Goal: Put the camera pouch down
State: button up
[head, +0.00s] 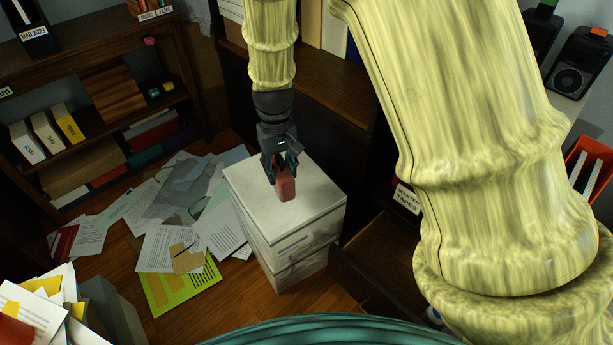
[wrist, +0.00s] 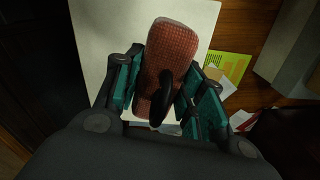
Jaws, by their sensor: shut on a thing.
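The camera pouch (head: 286,186) is a small reddish-brown block held in my gripper (head: 279,166), over the top of a white box stack (head: 318,196). In the wrist view the pouch (wrist: 172,55) has a woven red surface and a dark strap or loop on it. The teal fingers of my gripper (wrist: 158,92) close on its two sides. The white box top (wrist: 95,30) lies behind the pouch. I cannot tell whether the pouch touches the box top.
Loose papers (head: 190,205) and a yellow-green sheet (head: 180,288) litter the floor left of the boxes. A bookshelf (head: 90,110) stands at the left. An open drawer (head: 375,255) is right of the boxes. The box top around the pouch is clear.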

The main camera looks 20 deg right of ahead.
jog(key=s+d+n+p, duration=0.2)
jog(key=s+d+p, duration=0.3)
jog(key=s+p, duration=0.7)
jog(key=shift+w+d+f, duration=0.1)
jog(key=shift+w+f, duration=0.9)
jog(key=shift+w, duration=1.85)
jog(key=shift+w+d+f, duration=0.15)
jog(key=shift+w+f, duration=0.9)
jog(key=shift+w, duration=1.85)
jog(key=shift+w+d+f, duration=0.1)
jog(key=shift+w+f, duration=0.9)
jog(key=shift+w, duration=1.85)
jog(key=shift+f, duration=0.1)
jog(key=o, duration=1)
